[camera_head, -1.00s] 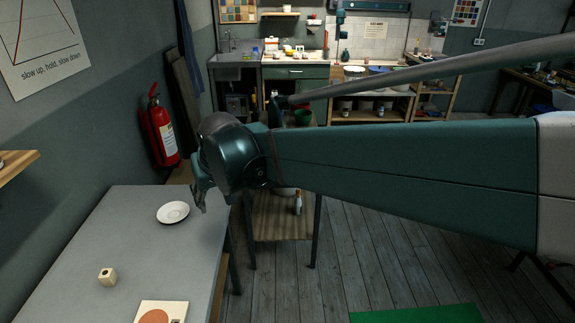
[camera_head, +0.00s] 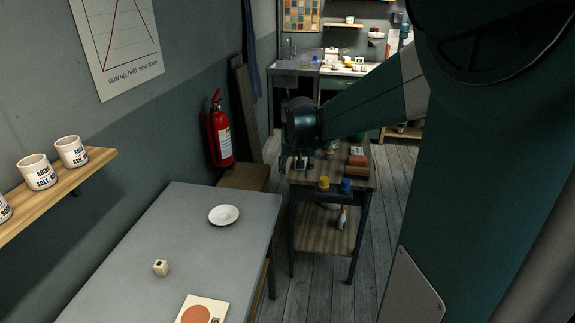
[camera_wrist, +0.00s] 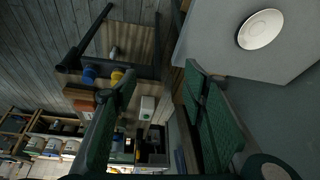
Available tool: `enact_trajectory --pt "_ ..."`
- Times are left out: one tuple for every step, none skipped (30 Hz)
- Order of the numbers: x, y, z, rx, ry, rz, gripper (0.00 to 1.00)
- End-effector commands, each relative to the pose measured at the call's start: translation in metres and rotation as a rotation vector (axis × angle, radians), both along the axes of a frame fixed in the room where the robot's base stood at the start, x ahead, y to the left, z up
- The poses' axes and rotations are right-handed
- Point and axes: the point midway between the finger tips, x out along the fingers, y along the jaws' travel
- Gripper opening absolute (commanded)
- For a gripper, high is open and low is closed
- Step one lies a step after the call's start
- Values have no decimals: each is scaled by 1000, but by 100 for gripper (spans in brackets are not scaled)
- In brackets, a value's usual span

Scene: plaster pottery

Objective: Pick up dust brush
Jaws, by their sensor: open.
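I cannot make out a dust brush for certain in either view. My gripper (camera_head: 302,166) hangs at the far left corner of the small cart (camera_head: 300,185), past the grey table; whether it touches anything is too small to tell. In the wrist view its two green fingers (camera_wrist: 160,88) stand wide apart with nothing between them close up.
The cart top holds a yellow jar (camera_head: 323,184), a blue jar (camera_head: 346,185) and reddish blocks (camera_head: 357,161). A fire extinguisher (camera_head: 220,135) hangs left.

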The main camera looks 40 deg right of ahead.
Motion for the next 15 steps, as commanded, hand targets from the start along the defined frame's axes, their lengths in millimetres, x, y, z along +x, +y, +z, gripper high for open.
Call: enact_trajectory --pt "5 -13 0 3 5 -16 43" --pt "7 -20 -1 4 8 -25 43" --pt "10 -29 -3 6 10 -36 43" --pt "12 -35 -5 7 13 -45 43" --pt "14 -42 -7 9 16 -55 43" --pt "16 -51 -9 12 19 -66 43" --pt "18 -58 -11 13 22 -75 43" --pt "20 -64 -13 16 24 -84 43" --pt "22 -74 -15 18 28 -96 43" --pt "23 -81 -18 19 31 -105 43" --pt "24 -88 -20 20 34 -114 43" --pt "27 -97 -23 22 37 -125 43" --pt "27 -103 -25 24 39 -135 43" --pt "29 -111 -28 26 42 -143 43" --pt "30 -120 -31 28 45 -155 43"
